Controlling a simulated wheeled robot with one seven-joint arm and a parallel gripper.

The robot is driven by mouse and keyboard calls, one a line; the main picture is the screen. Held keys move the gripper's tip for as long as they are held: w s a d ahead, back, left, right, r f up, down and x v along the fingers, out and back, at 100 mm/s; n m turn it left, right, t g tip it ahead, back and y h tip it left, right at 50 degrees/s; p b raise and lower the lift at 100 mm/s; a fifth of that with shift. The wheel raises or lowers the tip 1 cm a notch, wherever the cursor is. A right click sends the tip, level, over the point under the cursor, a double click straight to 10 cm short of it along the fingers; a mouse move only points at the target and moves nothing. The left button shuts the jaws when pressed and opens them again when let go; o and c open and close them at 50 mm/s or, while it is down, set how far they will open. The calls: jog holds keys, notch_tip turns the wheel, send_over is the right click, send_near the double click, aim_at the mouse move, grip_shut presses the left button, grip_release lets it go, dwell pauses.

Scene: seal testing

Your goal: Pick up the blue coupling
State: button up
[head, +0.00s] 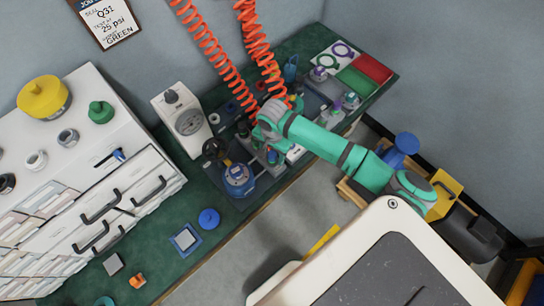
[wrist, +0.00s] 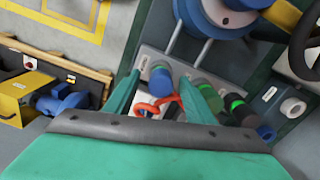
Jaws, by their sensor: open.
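A short blue cylindrical coupling (wrist: 161,80) stands on a light grey plate in the wrist view. My gripper (wrist: 159,76) is open, with one green finger on each side of this blue piece. I see no clear contact between fingers and coupling. In the head view my green arm reaches over the bench, and my gripper (head: 268,148) is low over the fixtures at its front edge. A small blue piece (head: 272,157) shows beside it there, partly hidden by the arm.
A red-orange looped part (wrist: 155,106) lies close to the coupling. Green and dark cylinders (wrist: 210,92) stand right of it on the plate. A large blue fixture (wrist: 215,15) with metal rods is just beyond. Orange coiled hoses (head: 215,50) hang behind the arm. A white drawer cabinet (head: 110,110) stands left.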

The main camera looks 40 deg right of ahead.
jog(key=c, duration=1.2)
jog(key=shift+r, duration=0.1)
